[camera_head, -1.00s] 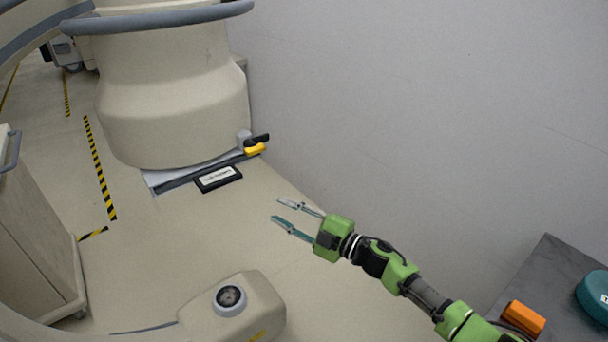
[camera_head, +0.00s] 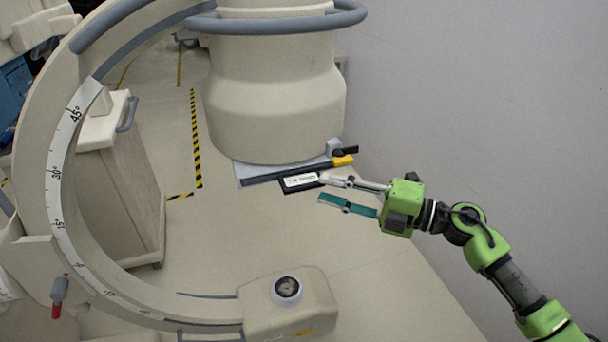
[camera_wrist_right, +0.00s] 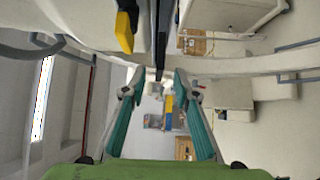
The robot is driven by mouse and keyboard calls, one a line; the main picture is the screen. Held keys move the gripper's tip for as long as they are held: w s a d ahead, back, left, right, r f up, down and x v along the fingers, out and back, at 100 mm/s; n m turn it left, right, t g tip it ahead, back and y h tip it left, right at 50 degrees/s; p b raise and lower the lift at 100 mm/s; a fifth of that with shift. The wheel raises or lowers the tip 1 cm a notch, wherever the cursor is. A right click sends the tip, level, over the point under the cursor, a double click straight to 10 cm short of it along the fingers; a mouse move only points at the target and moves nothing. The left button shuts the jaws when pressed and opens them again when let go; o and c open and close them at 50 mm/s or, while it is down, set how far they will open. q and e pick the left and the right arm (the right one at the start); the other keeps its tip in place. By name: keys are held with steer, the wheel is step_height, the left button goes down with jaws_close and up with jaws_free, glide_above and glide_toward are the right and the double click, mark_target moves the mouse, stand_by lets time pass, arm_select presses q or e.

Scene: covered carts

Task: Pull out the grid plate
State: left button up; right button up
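The grid plate (camera_head: 301,181) is a thin dark plate with a white label on its end. It juts from the slot at the bottom of the large beige cylindrical housing (camera_head: 275,100). My right gripper (camera_head: 321,188) is open, its two fingers spread just right of the plate's labelled end. In the head view the upper fingertip overlaps the label's right end; contact cannot be told. In the right wrist view the gripper (camera_wrist_right: 157,78) is open, with a dark thin edge, seemingly the plate (camera_wrist_right: 161,38), between and beyond the fingertips. My left gripper is not in view.
A yellow lever (camera_head: 343,160) with a black knob sits just above the plate's right end, close to the upper finger; it also shows in the wrist view (camera_wrist_right: 124,32). A curved C-arm (camera_head: 62,195) stands left, its lower end block (camera_head: 300,310) below. A wall is right.

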mark_target(317, 186)
steer(key=p+x, duration=0.1)
steer(key=x, duration=0.5)
steer(key=shift+s+r+p, duration=0.1)
steer(key=shift+p, duration=0.3)
steer(key=shift+w+a, duration=0.25)
steer(key=shift+a, duration=0.25)
jaws_close()
